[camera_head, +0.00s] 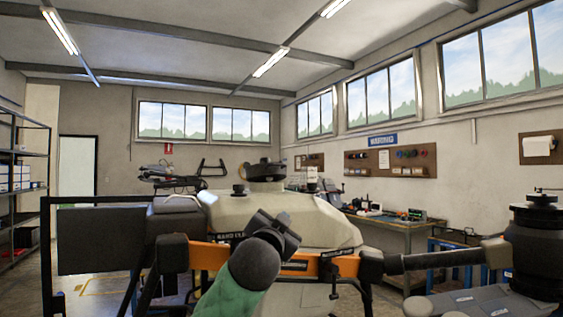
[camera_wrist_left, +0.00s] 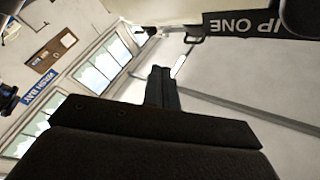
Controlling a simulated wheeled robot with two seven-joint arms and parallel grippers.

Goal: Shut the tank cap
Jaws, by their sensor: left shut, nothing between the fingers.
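The beige tank (camera_head: 318,222) of the spray drone fills the middle of the head view. A dark round cap assembly (camera_head: 266,171) sits on top of it. I cannot tell from here whether its lid is fully down. A smaller black knob (camera_head: 239,188) stands to its left. My left gripper (camera_head: 284,228), at the end of a green-sleeved arm, is in front of the tank and below the cap. In the left wrist view its fingers (camera_wrist_left: 162,86) are shut together with nothing between them. The cap is not recognisable in the wrist view. My right gripper is out of view.
An orange frame bar (camera_head: 205,256) crosses the drone's front below the tank. A dark drone arm (camera_head: 440,259) reaches right to a black motor (camera_head: 545,245). A workbench (camera_head: 395,222) stands behind at right, shelves (camera_head: 22,185) at far left.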

